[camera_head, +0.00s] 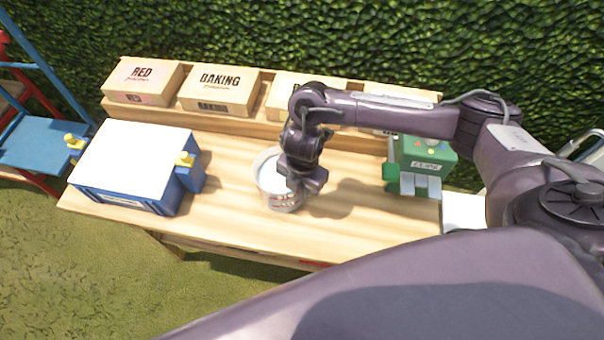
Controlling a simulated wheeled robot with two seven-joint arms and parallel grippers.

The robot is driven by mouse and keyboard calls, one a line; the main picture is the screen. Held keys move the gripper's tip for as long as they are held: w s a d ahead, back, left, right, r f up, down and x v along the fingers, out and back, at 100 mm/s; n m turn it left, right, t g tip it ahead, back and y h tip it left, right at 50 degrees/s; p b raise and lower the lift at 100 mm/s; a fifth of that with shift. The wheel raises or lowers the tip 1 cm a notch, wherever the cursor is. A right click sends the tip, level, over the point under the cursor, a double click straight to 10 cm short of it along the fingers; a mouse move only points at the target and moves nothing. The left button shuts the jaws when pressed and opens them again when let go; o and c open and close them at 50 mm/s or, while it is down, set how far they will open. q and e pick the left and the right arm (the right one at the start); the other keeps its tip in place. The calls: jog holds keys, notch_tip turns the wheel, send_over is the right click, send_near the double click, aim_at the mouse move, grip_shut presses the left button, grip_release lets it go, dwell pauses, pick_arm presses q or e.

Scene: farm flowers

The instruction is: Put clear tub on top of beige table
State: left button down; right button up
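My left gripper is not in view.
A blue box with a white top (135,155) stands on the table's left. Labelled cartons (222,92) line the back shelf. A green box (424,155) stands at the right end. A blue ladder (40,140) is at far left. Bare tabletop lies in front.

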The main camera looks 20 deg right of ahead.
notch_tip(320, 180, up, 11)
jog(key=p, duration=0.3)
jog(key=shift+s+d, duration=0.1)
jog(key=shift+d, duration=0.05)
jog(key=shift+f, duration=0.1)
